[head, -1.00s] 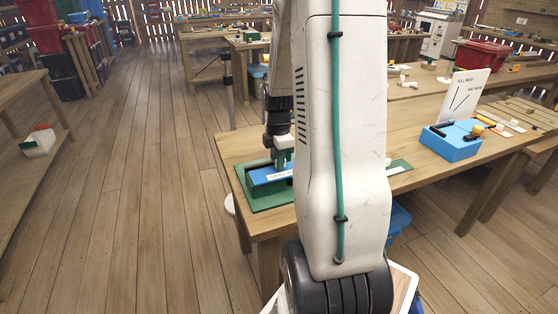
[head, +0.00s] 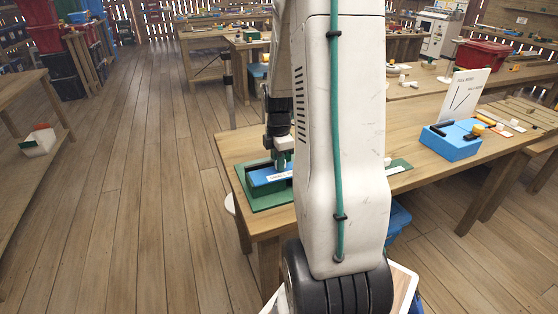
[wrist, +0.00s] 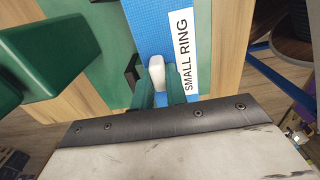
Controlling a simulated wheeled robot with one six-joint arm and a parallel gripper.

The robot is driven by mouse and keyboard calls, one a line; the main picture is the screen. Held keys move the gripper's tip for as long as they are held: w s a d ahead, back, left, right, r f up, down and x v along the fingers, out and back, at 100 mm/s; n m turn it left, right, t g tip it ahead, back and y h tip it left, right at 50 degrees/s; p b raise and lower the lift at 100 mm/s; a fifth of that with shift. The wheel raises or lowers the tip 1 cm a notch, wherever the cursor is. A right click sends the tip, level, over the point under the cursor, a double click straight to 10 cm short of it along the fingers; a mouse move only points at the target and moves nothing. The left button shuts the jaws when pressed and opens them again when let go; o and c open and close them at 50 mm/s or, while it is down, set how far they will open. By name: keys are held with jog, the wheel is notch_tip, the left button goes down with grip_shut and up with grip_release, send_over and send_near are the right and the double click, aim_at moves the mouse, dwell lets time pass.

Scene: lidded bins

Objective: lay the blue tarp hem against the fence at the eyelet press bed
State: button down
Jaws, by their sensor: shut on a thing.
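The blue tarp hem (wrist: 172,30) is a flat blue strip with a white "SMALL RING" label, running up the wrist view. It lies over or just above the green press bed (wrist: 98,65); any gap is hard to tell. My gripper (wrist: 160,88) is shut at a small white tab on the hem. The hem (head: 262,173) and the bed (head: 264,201) show at the table's near left corner in the head view, my gripper (head: 282,163) above them. A black bracket (wrist: 132,72) stands beside the hem's left edge. I cannot tell whether they touch, or which part is the fence.
Dark green blocks (wrist: 45,55) stand at the left of the wrist view. A blue box (head: 450,146) and a white sign (head: 466,95) stand farther right on the wooden table (head: 400,130). My arm hides the table's middle. Open floor lies left.

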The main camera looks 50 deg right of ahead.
jog(key=c, duration=1.3)
grip_release()
notch_tip(320, 180, up, 8)
jog(key=shift+f, duration=0.15)
